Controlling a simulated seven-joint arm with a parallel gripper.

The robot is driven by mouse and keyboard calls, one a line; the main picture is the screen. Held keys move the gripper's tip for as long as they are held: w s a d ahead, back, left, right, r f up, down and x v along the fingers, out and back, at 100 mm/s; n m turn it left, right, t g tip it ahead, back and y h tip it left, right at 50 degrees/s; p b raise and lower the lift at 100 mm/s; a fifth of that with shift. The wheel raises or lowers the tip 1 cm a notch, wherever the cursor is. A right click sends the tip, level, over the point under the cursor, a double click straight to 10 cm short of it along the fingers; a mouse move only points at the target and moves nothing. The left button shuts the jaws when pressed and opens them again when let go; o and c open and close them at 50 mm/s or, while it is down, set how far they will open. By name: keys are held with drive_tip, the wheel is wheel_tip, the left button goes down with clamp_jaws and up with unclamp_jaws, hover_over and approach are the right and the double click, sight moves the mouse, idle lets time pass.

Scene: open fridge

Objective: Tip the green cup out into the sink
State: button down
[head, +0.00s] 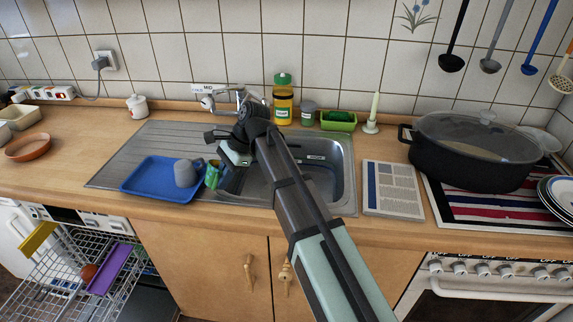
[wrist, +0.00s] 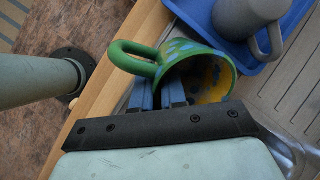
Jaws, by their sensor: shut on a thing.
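The green cup (head: 212,176) is at the left edge of the sink (head: 346,190), beside the blue tray. In the wrist view the green cup (wrist: 221,66) lies tilted, its mouth partly facing the camera, with a yellow, blue-spotted inside and its handle to the left. My gripper (wrist: 160,92) is shut on the cup near the handle; the fingers hide part of it. In the head view my gripper (head: 222,168) is just right of the cup, and my arm covers part of the basin. I cannot see any contents in the cup.
A blue tray (head: 150,186) with a grey mug (head: 184,173) sits on the drainboard close to the cup. The faucet (head: 212,99) stands behind the sink. A newspaper (head: 392,190) and a black pot (head: 468,158) are to the right. The open dishwasher rack (head: 75,280) is below left.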

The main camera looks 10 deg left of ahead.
idle(0.3)
drive_tip(key=shift+t+h, duration=0.7)
drive_tip(key=shift+w+t+h, duration=0.1)
drive_tip(key=shift+t+h, duration=0.2)
drive_tip(key=shift+t, duration=0.1)
drive_tip(key=shift+w+d+f+t+h, duration=0.1)
drive_tip(key=shift+d+t+h, duration=0.05)
drive_tip(key=shift+t+h, duration=0.4)
drive_tip(key=shift+w+d+f+t+h, duration=0.1)
drive_tip(key=shift+t+h, duration=0.35)
drive_tip(key=shift+t, duration=0.1)
drive_tip(key=shift+s, duration=0.1)
drive_tip(key=shift+s+d+r, duration=0.45)
drive_tip(key=shift+s+r, duration=0.05)
drive_tip(key=shift+s, duration=0.2)
drive_tip(key=shift+s+d+r, duration=0.4)
drive_tip(key=shift+s+r, duration=0.1)
drive_tip(key=shift+s, duration=0.15)
drive_tip(key=shift+s+d+r, duration=0.45)
drive_tip(key=shift+s+r, duration=0.05)
drive_tip(key=shift+s, duration=0.2)
